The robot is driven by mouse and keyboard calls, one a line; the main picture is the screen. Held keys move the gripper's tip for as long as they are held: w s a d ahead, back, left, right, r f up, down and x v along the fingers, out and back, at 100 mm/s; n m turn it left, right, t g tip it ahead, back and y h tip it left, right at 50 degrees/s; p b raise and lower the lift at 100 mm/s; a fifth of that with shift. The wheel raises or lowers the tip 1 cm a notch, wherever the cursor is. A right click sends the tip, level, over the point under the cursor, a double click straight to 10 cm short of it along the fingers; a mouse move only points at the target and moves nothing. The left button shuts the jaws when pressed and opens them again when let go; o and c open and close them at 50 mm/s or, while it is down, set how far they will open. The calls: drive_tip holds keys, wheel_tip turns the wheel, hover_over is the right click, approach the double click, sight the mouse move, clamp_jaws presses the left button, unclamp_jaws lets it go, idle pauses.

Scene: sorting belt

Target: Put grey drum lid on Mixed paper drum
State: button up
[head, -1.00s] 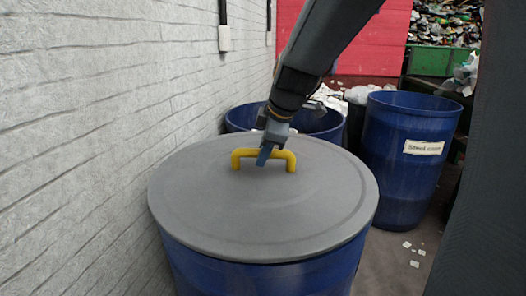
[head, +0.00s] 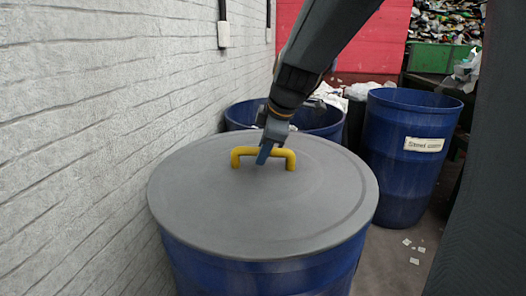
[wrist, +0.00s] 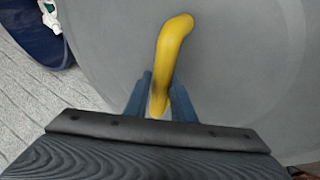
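The grey drum lid (head: 205,205) is a flat disc with a yellow bar handle (head: 280,153). It lies level across the top of a blue drum (head: 265,275) in front of me, its edge slightly overhanging. No label shows on this drum, so I cannot read whether it is the Mixed paper one. My gripper (head: 264,155) comes down onto the middle of the handle. In the wrist view the blue fingers of my gripper (wrist: 160,95) stand on both sides of the yellow handle (wrist: 173,45), close against it. My gripper looks shut on it.
A white brick wall (head: 90,130) runs close along the left. An open blue drum (head: 320,125) stands behind the lidded one. Another blue drum (head: 400,165) with a white label stands at the right. Paper scraps (head: 413,250) lie on the floor there.

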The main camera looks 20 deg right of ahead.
drive_tip(key=o, duration=0.3)
drive_tip(key=shift+o, duration=0.4)
drive_tip(key=shift+s+f, duration=0.1)
